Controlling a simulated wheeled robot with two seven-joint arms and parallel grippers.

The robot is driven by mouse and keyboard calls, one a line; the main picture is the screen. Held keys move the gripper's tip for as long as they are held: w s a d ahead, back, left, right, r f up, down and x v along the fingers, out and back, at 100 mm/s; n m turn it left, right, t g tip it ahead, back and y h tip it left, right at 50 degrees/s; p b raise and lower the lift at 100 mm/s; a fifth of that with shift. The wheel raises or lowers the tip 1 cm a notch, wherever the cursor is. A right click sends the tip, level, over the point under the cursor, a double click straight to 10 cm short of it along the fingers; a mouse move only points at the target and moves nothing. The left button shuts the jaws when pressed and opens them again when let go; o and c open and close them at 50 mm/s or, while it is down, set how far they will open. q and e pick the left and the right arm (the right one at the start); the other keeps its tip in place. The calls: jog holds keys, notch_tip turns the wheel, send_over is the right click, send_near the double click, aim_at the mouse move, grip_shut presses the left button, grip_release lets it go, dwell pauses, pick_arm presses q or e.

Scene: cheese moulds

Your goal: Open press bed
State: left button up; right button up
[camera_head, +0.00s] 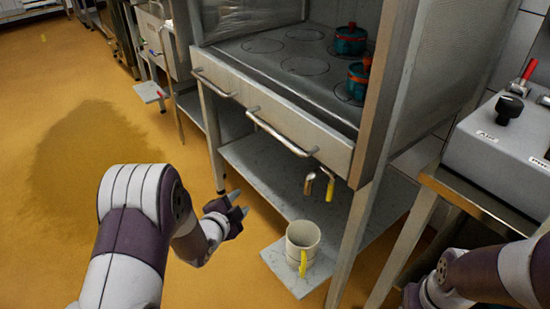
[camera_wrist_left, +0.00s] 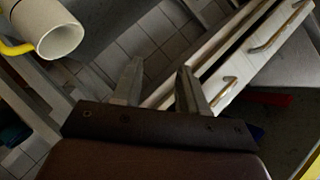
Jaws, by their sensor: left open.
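The press bed (camera_head: 315,75) is a dark flat top with round marks inside a metal cabinet. Its pale front panel (camera_head: 232,92) carries two bar handles, a left one (camera_head: 212,83) and a right one (camera_head: 280,133). A pale panel with handles (camera_wrist_left: 232,85) also shows at the upper right of the left wrist view. My left gripper (camera_head: 240,203) is open and empty, below and in front of the panel, apart from both handles. Its two fingers (camera_wrist_left: 158,82) show with nothing between them. My right gripper is hidden or out of frame; only arm parts show at lower right.
A white mug (camera_head: 303,240) with a yellow handle stands on a small ledge below a tap (camera_head: 328,184). Two teal pots (camera_head: 350,40) sit on the bed. A control box (camera_head: 500,135) is at right. The yellow floor at left is open, with a dark patch.

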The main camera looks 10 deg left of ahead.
pick_arm(q)
notch_tip(320, 180, up, 6)
jog(key=w+d+m+t+h+p, duration=0.1)
jog(key=w+d+m+t+h, duration=0.1)
jog(key=m+t, duration=0.15)
jog(key=m+t+h, duration=0.2)
jog(key=m, duration=0.2)
send_near(274, 131)
jog(key=x, duration=0.3)
jog(key=b+x, duration=0.1)
jog(key=x, duration=0.2)
jog(key=b+x, duration=0.1)
jog(key=x, duration=0.2)
jog(key=shift+w+d+f, duration=0.1)
jog(key=shift+w+f, duration=0.2)
jog(key=shift+w, duration=0.15)
grip_shut()
